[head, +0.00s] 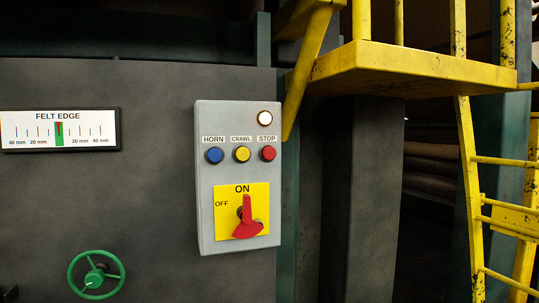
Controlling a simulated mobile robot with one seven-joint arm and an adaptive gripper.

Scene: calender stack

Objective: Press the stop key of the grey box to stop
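The grey box (205,205) is fixed to the dark wall panel, a little left of the middle of the head view. Its red stop key (268,153) is at the right of a row of three, under the label STOP. The yellow crawl key (242,154) is in the middle and the blue horn key (214,155) at the left. A round lamp (265,118) above the stop key looks whitish. Below, a red rotary switch (246,220) on a yellow plate points up at ON. My gripper is not in view, and nothing covers the keys.
A FELT EDGE gauge (88,130) hangs on the panel at the left, its marker near the middle. A green handwheel (96,275) is below it. A yellow platform (410,68) and ladder (472,190) stand at the right. The space before the box looks clear.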

